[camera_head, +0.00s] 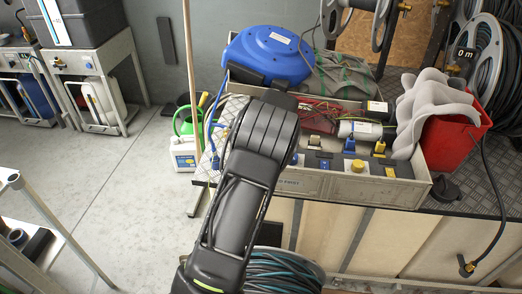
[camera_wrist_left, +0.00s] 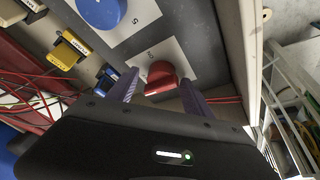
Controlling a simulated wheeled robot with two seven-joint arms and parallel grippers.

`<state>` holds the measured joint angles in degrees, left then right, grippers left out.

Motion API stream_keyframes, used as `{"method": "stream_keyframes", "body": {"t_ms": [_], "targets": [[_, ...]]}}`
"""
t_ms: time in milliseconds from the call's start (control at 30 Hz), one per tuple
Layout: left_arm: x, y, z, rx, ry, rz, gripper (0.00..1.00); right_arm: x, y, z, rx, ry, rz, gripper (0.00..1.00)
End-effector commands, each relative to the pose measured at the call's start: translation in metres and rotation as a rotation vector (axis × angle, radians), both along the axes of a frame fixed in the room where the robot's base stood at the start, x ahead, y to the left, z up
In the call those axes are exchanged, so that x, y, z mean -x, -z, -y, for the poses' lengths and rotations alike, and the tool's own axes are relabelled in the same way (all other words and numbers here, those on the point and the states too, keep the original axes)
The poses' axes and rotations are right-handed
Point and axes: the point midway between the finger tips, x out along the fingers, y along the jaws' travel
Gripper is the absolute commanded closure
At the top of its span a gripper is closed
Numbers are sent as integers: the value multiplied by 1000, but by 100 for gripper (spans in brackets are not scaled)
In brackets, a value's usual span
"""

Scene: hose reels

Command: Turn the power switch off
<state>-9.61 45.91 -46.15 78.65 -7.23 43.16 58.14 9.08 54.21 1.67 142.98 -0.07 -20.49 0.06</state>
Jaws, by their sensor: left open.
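A red switch knob (camera_wrist_left: 160,78) sits on a pale label plate (camera_wrist_left: 150,48) on a grey panel in the left wrist view. The fingers of my left gripper (camera_wrist_left: 160,84) are open, one on each side of the knob. I cannot tell whether they touch it. In the head view my left arm reaches up to the left end of the grey box (camera_head: 360,187), and it hides the gripper and the red knob. My right gripper is not in view.
A blue round knob (camera_wrist_left: 100,10) is on the same panel, with yellow (camera_wrist_left: 70,50) and blue (camera_wrist_left: 107,77) connectors beside it. Red wires lie nearby. A blue hose reel (camera_head: 268,52) is behind the box, and a red bucket (camera_head: 452,140) stands at its right.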

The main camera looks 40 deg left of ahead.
Motion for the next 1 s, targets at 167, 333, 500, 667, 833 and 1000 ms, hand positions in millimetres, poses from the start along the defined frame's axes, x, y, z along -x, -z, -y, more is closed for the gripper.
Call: {"method": "stream_keyframes", "body": {"t_ms": [167, 333, 500, 667, 833, 1000], "targets": [[1, -6, 3, 1, 1, -1, 41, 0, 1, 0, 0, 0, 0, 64], [2, -27, 12, 1, 3, 2, 41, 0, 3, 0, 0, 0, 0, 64], [5, -54, 22, 1, 2, 4, 41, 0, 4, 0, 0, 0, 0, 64], [7, -69, 28, 0, 1, 2, 41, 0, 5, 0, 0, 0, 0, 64], [8, -72, 29, 0, 0, 0, 41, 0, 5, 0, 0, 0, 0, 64], [8, -72, 29, 0, 0, 0, 41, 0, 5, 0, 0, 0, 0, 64]]}}
